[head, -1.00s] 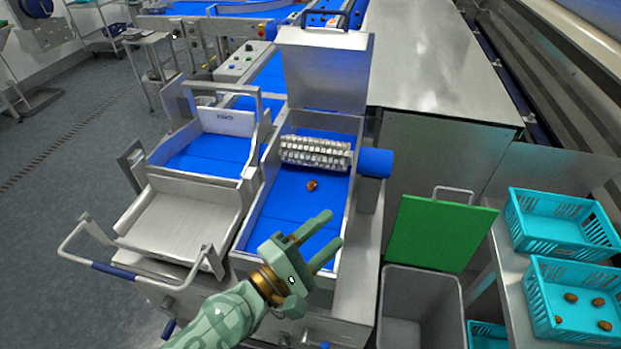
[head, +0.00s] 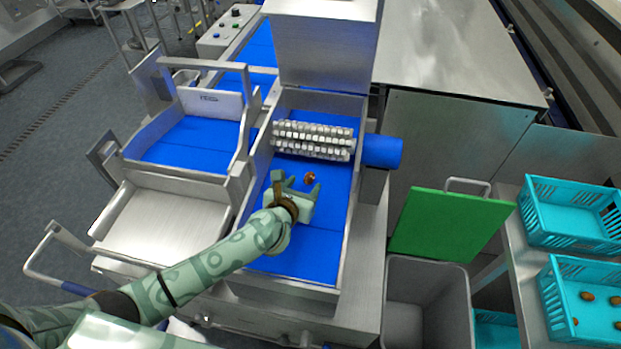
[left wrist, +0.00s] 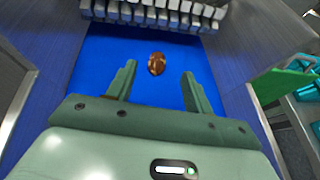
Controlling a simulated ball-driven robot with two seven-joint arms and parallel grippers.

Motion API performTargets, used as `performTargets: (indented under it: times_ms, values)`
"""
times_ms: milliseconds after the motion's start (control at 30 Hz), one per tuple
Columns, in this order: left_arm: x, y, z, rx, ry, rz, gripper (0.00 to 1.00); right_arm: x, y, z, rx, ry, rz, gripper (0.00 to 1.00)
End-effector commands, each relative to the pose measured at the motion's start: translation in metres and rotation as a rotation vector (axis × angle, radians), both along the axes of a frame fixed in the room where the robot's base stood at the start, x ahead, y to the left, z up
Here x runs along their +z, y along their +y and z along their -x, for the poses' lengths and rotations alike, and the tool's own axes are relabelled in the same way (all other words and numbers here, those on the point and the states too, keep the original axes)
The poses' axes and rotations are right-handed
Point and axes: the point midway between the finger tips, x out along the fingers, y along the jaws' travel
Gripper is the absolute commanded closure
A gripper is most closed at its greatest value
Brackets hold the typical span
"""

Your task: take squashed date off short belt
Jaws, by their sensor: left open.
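The squashed date (head: 309,178) is a small brown piece lying on the short blue belt (head: 297,262), just this side of the roller. My left gripper (head: 298,182) is open over the belt, with the date near its fingertips. In the left wrist view the date (left wrist: 156,64) lies ahead of and between the two open fingers (left wrist: 156,82), and no finger appears to touch it. My right gripper is not in view.
A white toothed roller (head: 313,140) spans the belt just beyond the date. Metal side walls (head: 349,222) border the belt. To the right are a grey bin (head: 428,300) with a raised green lid (head: 452,226) and turquoise crates (head: 570,215), one holding dates.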

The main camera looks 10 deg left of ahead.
Motion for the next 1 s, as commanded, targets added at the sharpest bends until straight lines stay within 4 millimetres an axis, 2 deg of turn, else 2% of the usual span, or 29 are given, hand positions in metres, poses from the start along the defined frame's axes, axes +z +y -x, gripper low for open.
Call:
performTargets:
  times_ms: [33, 133, 433, 700, 833, 1000]
  values:
    - [-0.002, -0.001, -0.004, 0.000, 0.000, -0.001, 0.48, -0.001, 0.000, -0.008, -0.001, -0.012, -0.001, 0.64]
    - [-0.005, -0.002, -0.010, -0.002, -0.001, -0.001, 0.48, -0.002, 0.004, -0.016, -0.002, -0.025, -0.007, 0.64]
    - [-0.025, -0.006, -0.049, -0.001, -0.002, -0.002, 0.48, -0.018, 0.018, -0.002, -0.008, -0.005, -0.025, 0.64]
    - [-0.025, -0.007, -0.052, -0.002, -0.001, -0.001, 0.48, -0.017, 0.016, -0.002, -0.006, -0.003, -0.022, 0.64]
    - [-0.025, -0.007, -0.052, -0.002, -0.001, -0.001, 0.84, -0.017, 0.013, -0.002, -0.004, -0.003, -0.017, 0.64]
    - [-0.025, -0.006, -0.052, -0.002, -0.001, -0.001, 0.85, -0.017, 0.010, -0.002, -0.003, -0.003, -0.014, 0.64]
